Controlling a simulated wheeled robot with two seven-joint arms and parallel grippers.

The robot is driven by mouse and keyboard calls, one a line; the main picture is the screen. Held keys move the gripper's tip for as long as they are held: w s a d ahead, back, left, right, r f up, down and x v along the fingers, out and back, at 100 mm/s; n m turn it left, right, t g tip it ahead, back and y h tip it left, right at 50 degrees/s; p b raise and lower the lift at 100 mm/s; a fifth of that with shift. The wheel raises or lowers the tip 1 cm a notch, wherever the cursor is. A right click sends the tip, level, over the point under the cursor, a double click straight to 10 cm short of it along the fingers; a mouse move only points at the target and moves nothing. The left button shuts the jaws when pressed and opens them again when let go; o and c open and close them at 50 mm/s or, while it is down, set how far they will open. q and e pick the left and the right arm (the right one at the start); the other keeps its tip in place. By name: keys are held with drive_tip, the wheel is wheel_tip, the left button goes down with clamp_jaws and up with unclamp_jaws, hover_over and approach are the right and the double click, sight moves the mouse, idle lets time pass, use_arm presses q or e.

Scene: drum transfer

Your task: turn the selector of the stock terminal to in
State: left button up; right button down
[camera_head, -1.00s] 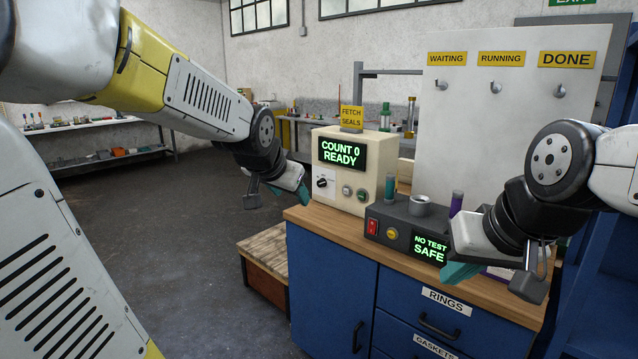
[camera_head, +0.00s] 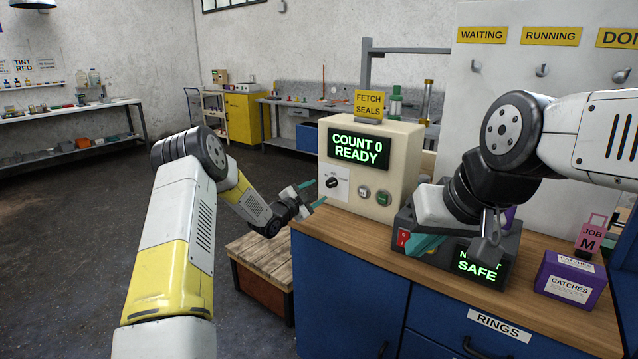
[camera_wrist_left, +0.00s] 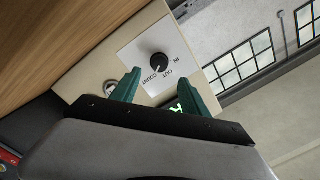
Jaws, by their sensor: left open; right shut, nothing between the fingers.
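The stock terminal (camera_head: 402,160) is a cream box on the bench, its screen reading COUNT 0 READY. Its selector (camera_head: 331,182) is a small black knob on a white plate at the lower left of its front. The left wrist view shows the selector (camera_wrist_left: 158,62) with IN, OUT and COUNT printed around it; I cannot tell surely which its mark points to. My left gripper (camera_head: 312,194) is open just in front of the selector, its teal fingers apart and the knob beyond and between their tips. My right gripper (camera_head: 425,244) is shut and empty before the grey tester.
The grey tester (camera_head: 490,255), its screen reading SAFE, stands right of the terminal, partly hidden by my right arm. A purple catches box (camera_head: 570,280) sits further right. A wooden pallet-topped crate (camera_head: 262,262) stands left of the blue bench.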

sight(329, 185)
use_arm(q)
drive_tip(key=x, duration=0.8)
drive_tip(key=shift+f, duration=0.2)
clamp_jaws()
